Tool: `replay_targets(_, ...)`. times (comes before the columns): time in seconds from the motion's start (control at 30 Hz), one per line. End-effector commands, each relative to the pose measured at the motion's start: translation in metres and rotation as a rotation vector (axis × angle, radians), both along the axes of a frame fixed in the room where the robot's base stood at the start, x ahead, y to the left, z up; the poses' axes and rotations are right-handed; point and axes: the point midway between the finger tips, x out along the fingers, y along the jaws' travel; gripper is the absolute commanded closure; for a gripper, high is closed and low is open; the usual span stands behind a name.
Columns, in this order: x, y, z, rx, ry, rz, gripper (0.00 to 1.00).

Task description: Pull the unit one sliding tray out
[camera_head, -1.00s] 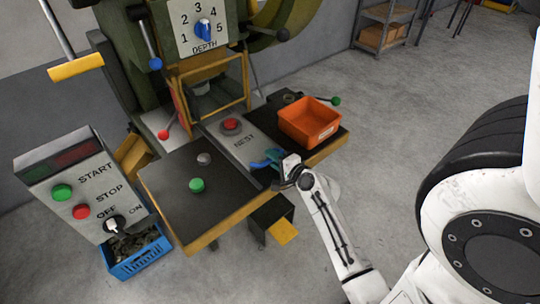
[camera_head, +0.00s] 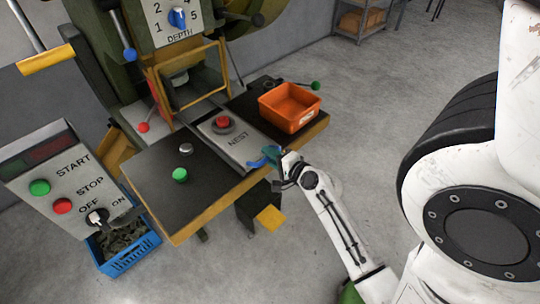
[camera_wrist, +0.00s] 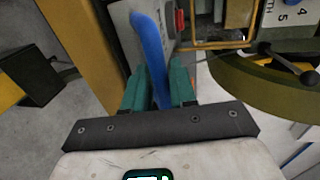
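The sliding tray (camera_head: 222,140) is a grey plate marked NEST with a red round part on it, lying between two black table halves below the press. Its blue handle (camera_head: 264,155) is at the front right end. My gripper (camera_head: 277,164) is at that handle. In the wrist view the blue handle (camera_wrist: 152,50) stands between the two green fingers of my gripper (camera_wrist: 157,85), which look closed against its sides. The handle's lower end is hidden by the gripper.
An orange bin (camera_head: 290,107) stands on the table's right side. A green button (camera_head: 180,175) and a grey knob (camera_head: 186,148) are on the left half. A control box (camera_head: 65,180) and a blue crate (camera_head: 125,255) are at left. Open floor lies in front.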

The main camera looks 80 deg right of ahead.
Motion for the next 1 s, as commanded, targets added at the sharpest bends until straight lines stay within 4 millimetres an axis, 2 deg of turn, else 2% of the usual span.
replay_targets(0.03, 0.0, 0.0, 0.0, 0.0, 0.0, 0.0, 0.69)
replay_targets(0.1, 0.0, 0.0, 0.0, -0.001, -0.001, 0.0, 0.63)
replay_targets(0.47, -0.006, 0.003, 0.001, -0.001, -0.001, -0.001, 0.63)
replay_targets(1.0, -0.079, 0.048, 0.018, 0.0, 0.001, -0.001, 0.63)
